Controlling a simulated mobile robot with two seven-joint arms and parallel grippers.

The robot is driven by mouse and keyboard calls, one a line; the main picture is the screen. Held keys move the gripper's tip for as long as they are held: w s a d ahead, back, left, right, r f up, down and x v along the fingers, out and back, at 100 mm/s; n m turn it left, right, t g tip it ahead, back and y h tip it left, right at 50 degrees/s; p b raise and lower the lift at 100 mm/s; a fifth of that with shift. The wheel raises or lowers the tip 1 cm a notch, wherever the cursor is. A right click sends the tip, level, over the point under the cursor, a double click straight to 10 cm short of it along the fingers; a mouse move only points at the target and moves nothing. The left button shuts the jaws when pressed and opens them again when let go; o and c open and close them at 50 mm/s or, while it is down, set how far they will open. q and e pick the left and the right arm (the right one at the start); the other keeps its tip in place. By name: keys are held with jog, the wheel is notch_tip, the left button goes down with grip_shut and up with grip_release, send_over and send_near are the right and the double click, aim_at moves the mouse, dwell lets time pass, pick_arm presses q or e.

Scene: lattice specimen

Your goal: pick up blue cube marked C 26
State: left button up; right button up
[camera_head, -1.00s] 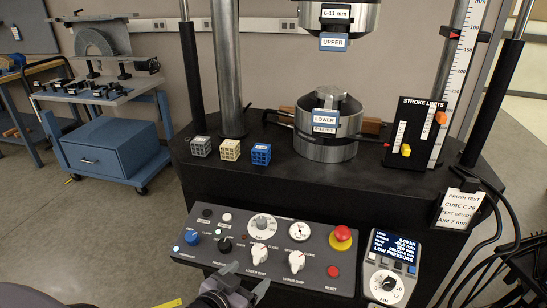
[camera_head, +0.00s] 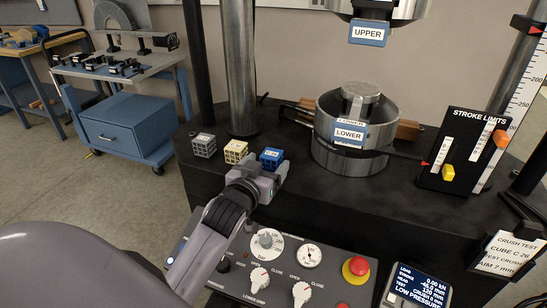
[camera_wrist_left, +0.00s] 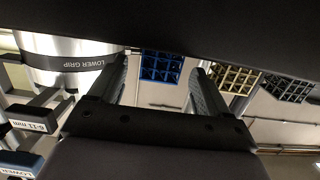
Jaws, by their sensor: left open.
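The blue lattice cube (camera_head: 271,156) sits on the black machine table, rightmost in a row of three small cubes. Its lower part is hidden behind my left gripper (camera_head: 268,172) in the head view. A small label shows on its top, too small to read. In the left wrist view the blue cube (camera_wrist_left: 161,67) appears between the two fingers of my left gripper (camera_wrist_left: 158,85), which is open and empty. I cannot tell whether a finger touches the cube. My right gripper is in neither view.
A cream cube (camera_head: 235,151) and a grey cube (camera_head: 203,145) stand left of the blue one. A steel column (camera_head: 239,70) rises behind them. The lower grip (camera_head: 349,135) is to the right. The control panel (camera_head: 325,258) lies in front.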

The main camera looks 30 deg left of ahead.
aim_at(274, 154)
pick_arm(q)
jog(key=shift+p+x, duration=0.45)
jog(key=shift+x, duration=2.4)
jog(key=shift+r, duration=0.1)
jog(key=c, duration=1)
